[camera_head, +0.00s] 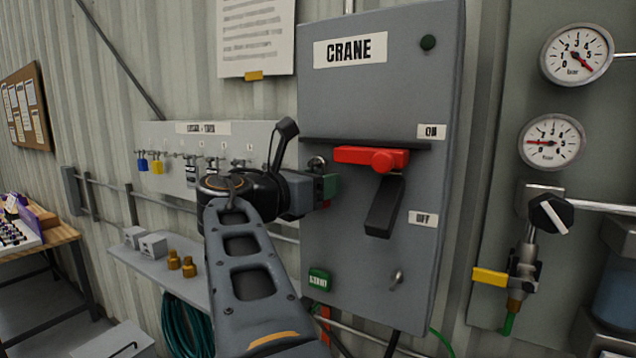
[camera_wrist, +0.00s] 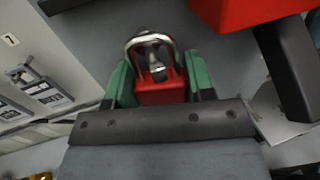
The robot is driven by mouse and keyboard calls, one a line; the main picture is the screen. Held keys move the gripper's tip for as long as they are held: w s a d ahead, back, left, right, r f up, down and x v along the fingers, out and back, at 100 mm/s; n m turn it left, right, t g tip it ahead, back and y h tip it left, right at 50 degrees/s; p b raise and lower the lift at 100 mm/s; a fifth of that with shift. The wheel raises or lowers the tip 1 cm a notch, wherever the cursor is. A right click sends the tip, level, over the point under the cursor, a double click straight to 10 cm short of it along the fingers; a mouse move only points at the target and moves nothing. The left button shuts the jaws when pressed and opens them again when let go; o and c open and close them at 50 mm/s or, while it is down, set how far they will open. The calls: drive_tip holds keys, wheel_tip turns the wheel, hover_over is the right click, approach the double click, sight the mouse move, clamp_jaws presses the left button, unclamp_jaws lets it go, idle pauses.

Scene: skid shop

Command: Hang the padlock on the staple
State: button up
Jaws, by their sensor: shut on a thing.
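The red padlock (camera_wrist: 160,92) sits between the two green fingers of my gripper (camera_wrist: 159,82) in the wrist view, with its silver shackle (camera_wrist: 148,40) pointing away from the jaws. A small shiny metal piece, apparently the staple (camera_wrist: 156,66), shows inside the shackle's loop; I cannot tell whether the shackle passes through it. In the head view my gripper (camera_head: 328,187) is shut at the left side of the grey crane box (camera_head: 370,100), below the left end of the dark rail. A silver piece shows just above the jaws; the padlock body is mostly hidden there.
The red switch handle (camera_head: 370,157) and its black lever (camera_head: 384,207) are close to the right of my gripper. A lock board (camera_head: 258,135) with hanging padlocks is on the left wall. A shelf (camera_head: 190,293) with brass fittings (camera_head: 188,268) is below it.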

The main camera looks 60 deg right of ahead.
idle(0.4)
drive_tip(key=o, duration=0.8)
drive_tip(key=shift+a, duration=0.1)
drive_tip(key=shift+w+a, duration=0.25)
drive_tip(key=b+v, duration=0.3)
drive_tip(key=v, duration=1)
drive_tip(key=shift+s+a, duration=0.15)
